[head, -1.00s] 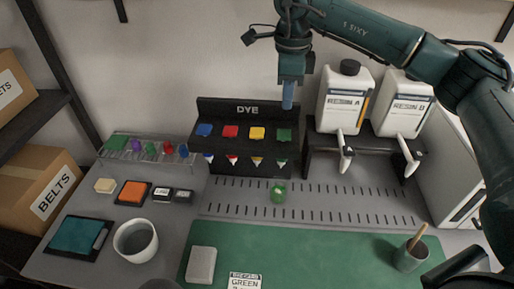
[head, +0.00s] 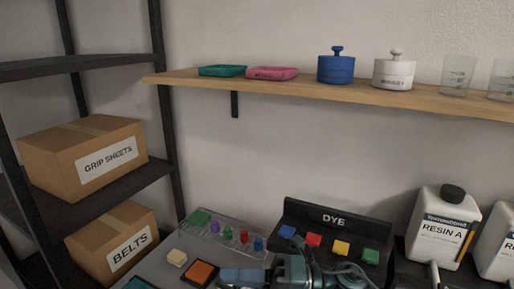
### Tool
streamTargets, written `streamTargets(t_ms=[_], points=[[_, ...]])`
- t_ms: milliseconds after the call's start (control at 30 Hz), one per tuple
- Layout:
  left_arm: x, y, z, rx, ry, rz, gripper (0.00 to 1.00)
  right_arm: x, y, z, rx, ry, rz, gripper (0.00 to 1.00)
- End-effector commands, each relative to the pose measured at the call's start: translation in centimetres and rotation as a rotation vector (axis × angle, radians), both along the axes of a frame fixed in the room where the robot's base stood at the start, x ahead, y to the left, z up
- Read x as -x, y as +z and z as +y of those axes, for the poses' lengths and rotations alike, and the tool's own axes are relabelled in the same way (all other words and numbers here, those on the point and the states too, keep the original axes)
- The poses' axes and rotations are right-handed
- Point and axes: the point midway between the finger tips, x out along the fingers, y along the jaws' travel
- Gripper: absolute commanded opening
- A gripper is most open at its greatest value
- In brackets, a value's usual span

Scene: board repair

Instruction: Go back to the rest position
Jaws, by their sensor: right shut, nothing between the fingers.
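My right gripper (head: 232,277) is low in the head view, at the bottom edge, in front of the dye stand (head: 335,216). Its blue fingers point left and are shut with nothing between them. The teal wrist behind them is partly cut off by the picture's edge. The fingers show close to the orange square pad (head: 201,272). My left gripper is not in view.
A wooden wall shelf (head: 300,90) holds teal and pink trays, blue and white lidded pots and clear beakers. Resin A (head: 440,228) stands at the right. A dark rack at the left holds boxes marked Grip Sheets (head: 85,160) and Belts (head: 112,242).

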Motion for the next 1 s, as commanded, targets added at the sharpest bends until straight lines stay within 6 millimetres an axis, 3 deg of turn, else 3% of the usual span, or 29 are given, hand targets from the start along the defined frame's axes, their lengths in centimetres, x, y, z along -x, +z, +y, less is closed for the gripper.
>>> streamTargets(t_ms=[133,233,367,433,567,700,833,1000], points=[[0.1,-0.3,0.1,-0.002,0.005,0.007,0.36,-1.3,-0.7,-1.2,-0.238,-0.210,0.343,0.00],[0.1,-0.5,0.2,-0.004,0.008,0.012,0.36,-2.5,-2.6,-3.2,-0.371,-0.362,0.588,0.00],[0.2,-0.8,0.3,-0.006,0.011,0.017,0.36,-3.1,-7.2,-6.7,-0.518,-0.568,0.919,0.00],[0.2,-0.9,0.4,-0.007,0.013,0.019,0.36,-2.7,-10.4,-8.8,-0.584,-0.683,1.101,0.00],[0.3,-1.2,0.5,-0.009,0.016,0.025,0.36,-0.1,-17.1,-12.7,-0.684,-0.894,1.439,0.00],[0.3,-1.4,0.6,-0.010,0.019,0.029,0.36,4.4,-23.2,-15.8,-0.753,-1.084,1.738,0.00],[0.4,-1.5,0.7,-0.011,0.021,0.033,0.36,8.3,-26.8,-17.6,-0.785,-1.206,1.929,0.00],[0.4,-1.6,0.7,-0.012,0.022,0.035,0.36,11.1,-28.8,-18.5,-0.802,-1.279,2.046,0.00]])
